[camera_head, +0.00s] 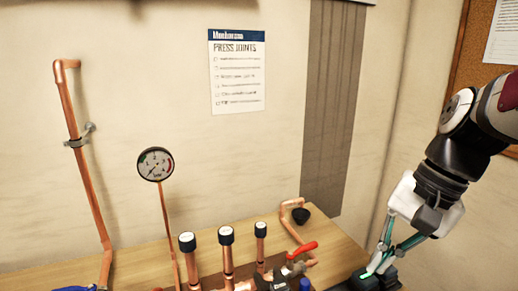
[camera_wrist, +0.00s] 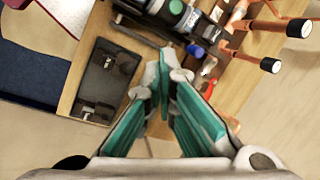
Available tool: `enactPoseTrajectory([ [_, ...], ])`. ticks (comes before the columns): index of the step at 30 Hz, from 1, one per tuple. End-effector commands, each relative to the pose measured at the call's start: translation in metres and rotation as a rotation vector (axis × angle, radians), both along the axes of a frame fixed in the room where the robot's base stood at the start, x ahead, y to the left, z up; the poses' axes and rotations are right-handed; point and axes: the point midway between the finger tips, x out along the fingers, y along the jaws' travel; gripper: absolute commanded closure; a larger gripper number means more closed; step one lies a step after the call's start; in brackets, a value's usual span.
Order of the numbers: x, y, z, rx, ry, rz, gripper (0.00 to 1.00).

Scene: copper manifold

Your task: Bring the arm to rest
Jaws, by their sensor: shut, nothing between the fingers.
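My gripper (camera_head: 372,272) hangs at the lower right in the head view, pointing down and to the left above the right part of the bench. In the wrist view its teal fingers (camera_wrist: 168,78) come together at the tips, shut with nothing between them. In the head view the fingertips overlap a dark tray (camera_head: 392,287); I cannot tell the height between them. No object is held.
The copper manifold with black-capped pipes (camera_head: 227,252), a red valve handle (camera_head: 302,250) and a pressure gauge (camera_head: 156,164) stand on the wooden bench (camera_head: 140,262), left of my gripper. In the wrist view a dark tray (camera_wrist: 122,62) holds small metal parts.

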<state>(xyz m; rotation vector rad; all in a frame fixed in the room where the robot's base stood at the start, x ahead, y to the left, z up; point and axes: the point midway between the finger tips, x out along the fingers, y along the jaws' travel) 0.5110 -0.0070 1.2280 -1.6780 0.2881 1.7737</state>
Motion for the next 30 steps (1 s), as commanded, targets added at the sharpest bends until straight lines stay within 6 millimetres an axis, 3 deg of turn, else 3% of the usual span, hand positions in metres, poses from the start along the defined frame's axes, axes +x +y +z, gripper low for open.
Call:
enactPoseTrajectory([
  [6,-0.038,0.008,0.02,-0.189,-0.228,0.246,1.0],
  [13,-0.066,0.008,0.03,-0.381,-0.428,0.46,1.0],
  [30,-0.076,0.007,0.035,-0.477,-0.517,0.555,1.0],
])
